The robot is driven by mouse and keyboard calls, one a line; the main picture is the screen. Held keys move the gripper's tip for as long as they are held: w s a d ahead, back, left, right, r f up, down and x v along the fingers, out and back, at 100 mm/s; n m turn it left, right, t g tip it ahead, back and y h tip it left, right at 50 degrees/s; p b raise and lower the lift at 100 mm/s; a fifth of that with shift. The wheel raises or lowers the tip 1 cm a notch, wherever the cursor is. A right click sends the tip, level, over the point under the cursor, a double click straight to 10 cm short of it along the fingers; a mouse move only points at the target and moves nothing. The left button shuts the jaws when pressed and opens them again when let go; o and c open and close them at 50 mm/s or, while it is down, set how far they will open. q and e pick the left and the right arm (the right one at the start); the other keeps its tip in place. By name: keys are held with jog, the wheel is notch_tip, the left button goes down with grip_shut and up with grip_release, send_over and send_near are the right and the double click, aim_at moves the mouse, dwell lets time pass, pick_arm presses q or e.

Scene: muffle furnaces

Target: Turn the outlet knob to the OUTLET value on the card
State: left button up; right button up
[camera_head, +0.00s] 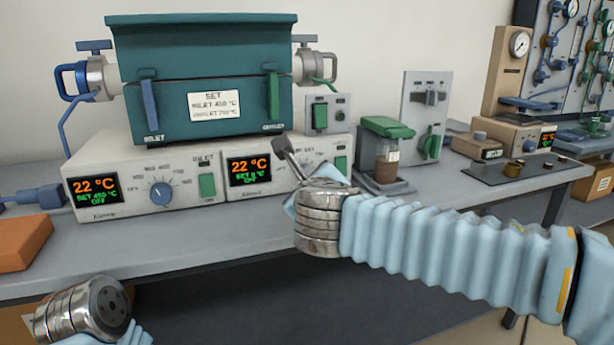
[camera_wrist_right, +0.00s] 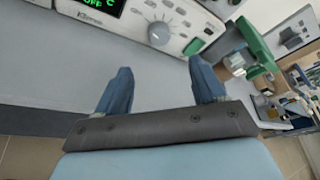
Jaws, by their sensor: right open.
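The outlet knob (camera_wrist_right: 159,33) is a round grey dial on the right control box, inside a printed scale. In the head view my right gripper hides most of it. The outlet display (camera_head: 248,171) reads 22 °C, with a small SET line that looks like 0 °C and OFF. The card (camera_head: 215,105) on the teal furnace lists INLET 450 °C and an OUTLET value in the 700s, too blurred to read surely. My right gripper (camera_wrist_right: 160,68) is open and empty, its blue fingers apart and short of the knob. My left wrist (camera_head: 90,308) is at lower left; no fingers show.
The inlet knob (camera_head: 161,194) and inlet display (camera_head: 95,189) sit on the left box. A green switch (camera_head: 341,164) is right of the outlet scale. A green-topped stand (camera_head: 386,150) is close on the right. The bench front is clear; an orange block (camera_head: 22,243) lies left.

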jog(key=x, duration=1.3)
jog(key=shift+d, duration=0.1)
